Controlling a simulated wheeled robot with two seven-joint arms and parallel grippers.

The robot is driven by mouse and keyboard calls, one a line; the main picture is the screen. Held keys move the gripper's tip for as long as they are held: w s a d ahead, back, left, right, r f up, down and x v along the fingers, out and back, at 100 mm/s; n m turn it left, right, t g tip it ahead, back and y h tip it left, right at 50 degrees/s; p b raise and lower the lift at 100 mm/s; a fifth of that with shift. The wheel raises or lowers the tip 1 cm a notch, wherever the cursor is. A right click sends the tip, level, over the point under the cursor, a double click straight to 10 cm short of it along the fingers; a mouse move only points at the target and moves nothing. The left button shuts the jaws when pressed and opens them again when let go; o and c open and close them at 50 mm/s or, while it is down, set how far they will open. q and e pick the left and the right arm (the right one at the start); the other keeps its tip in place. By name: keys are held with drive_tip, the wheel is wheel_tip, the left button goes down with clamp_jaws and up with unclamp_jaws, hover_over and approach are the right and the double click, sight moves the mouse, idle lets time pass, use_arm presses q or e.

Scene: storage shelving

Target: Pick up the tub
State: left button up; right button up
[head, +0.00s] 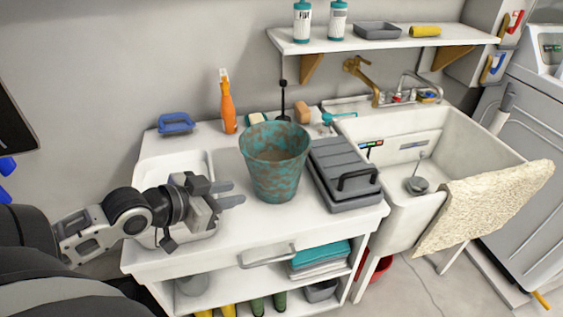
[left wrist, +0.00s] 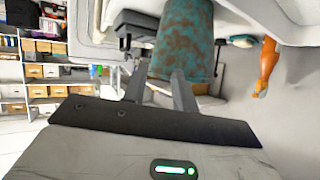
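A teal, rust-mottled tub (head: 275,165) stands upright on the white cart top, with its open rim facing up. My left gripper (head: 232,193) is just left of it, with its fingers pointing toward its side. The fingers are parted and empty, and a gap shows between them and the tub. In the left wrist view the tub (left wrist: 185,40) lies beyond the spread fingertips (left wrist: 160,82). My right gripper is not in view.
A white basin (head: 150,170) sits under my left arm. A grey case with a black handle (head: 342,175) is close on the tub's right. An orange spray bottle (head: 228,112) and brushes stand behind. A sink (head: 440,150) is further right, below a shelf (head: 390,43).

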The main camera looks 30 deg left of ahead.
use_arm(q)
drive_tip(key=m+h, duration=0.1)
approach(291, 159)
drive_tip(key=shift+x, duration=5.1)
drive_tip(key=shift+a, duration=0.1)
clamp_jaws()
